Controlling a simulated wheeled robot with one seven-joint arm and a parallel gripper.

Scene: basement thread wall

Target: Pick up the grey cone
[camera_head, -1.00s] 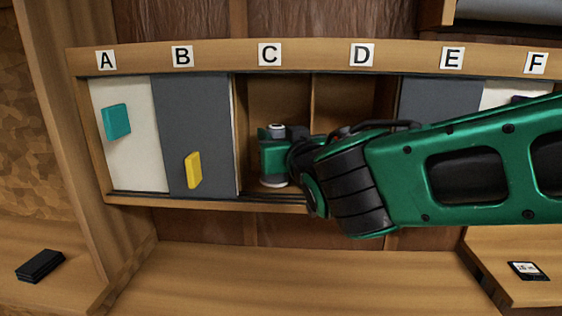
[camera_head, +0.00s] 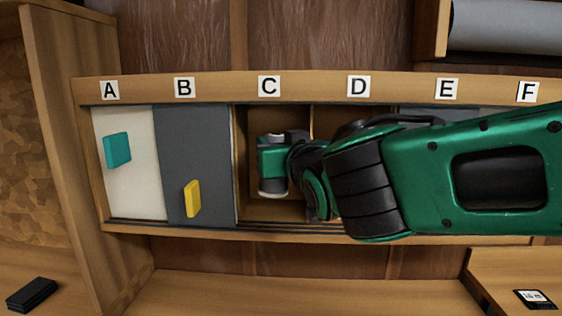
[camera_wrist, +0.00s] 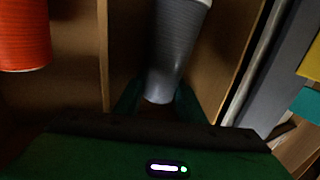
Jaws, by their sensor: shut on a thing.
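The grey cone (camera_wrist: 175,45) is between the two fingers of my gripper (camera_wrist: 158,100) in the wrist view, with a pale end at the top of that picture. In the head view my green gripper (camera_head: 273,163) is inside the open compartment under label C, shut on the cone. Only the cone's lower end (camera_head: 272,187) and a bit of its top show there. The lower end is above the compartment floor. My fingers hide its middle.
A divider (camera_wrist: 104,60) separates this compartment from one with an orange-red spool (camera_wrist: 25,38). A grey door (camera_head: 207,150) with a yellow handle (camera_head: 193,198) closes B. A white door (camera_head: 130,185) with a teal handle (camera_head: 117,150) closes A. My arm covers much of D to F.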

